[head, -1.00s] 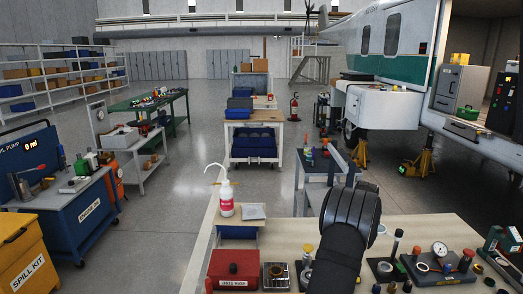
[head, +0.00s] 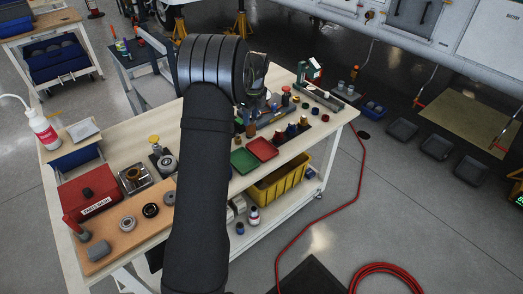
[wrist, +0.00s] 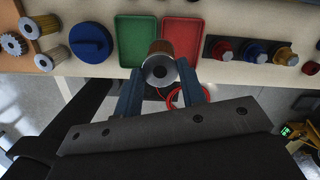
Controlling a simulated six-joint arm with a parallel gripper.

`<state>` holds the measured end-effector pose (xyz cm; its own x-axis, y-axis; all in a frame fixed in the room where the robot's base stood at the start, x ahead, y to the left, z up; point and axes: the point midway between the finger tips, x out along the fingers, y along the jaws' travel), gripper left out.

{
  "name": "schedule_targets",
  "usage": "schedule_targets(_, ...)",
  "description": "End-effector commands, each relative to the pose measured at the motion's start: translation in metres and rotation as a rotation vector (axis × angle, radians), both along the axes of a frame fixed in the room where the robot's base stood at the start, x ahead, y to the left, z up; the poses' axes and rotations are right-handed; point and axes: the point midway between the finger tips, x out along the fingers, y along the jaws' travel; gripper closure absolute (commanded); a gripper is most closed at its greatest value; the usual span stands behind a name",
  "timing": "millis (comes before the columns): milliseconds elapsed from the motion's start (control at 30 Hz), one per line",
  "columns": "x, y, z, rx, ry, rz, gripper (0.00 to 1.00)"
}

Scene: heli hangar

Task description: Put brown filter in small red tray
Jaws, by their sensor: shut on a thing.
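The brown filter (wrist: 160,62) is a short cylinder with a pale metal end facing the wrist camera. My gripper (wrist: 160,80) is shut on it, a blue finger on each side. In the wrist view the filter overlaps the gap between the green tray and the small red tray (wrist: 183,38), covering part of the red tray's near left corner. The red tray looks empty where it shows. It also lies on the bench in the head view (head: 262,149), right of the green tray.
The green tray (wrist: 134,40) lies left of the red one. A dark rack with red, blue and amber-coloured fittings (wrist: 257,51) stands right of it. A blue round cap (wrist: 90,43) and metal filters (wrist: 55,54) lie left. A yellow bin (head: 278,182) sits below the benchtop.

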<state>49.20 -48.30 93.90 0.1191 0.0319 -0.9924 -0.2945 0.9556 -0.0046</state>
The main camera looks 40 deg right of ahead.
Motion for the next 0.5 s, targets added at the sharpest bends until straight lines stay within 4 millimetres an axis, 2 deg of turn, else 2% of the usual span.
schedule_targets(33, -0.028, -0.015, 0.003, 0.001, 0.001, -0.035, 0.83)
schedule_targets(200, -0.098, -0.045, 0.007, 0.001, 0.002, -0.111, 0.83)
schedule_targets(333, -0.136, -0.056, 0.008, 0.003, 0.003, -0.150, 0.83)
schedule_targets(400, -0.148, -0.059, 0.009, 0.002, 0.003, -0.162, 0.83)
schedule_targets(500, -0.156, -0.061, 0.008, 0.003, 0.004, -0.170, 0.83)
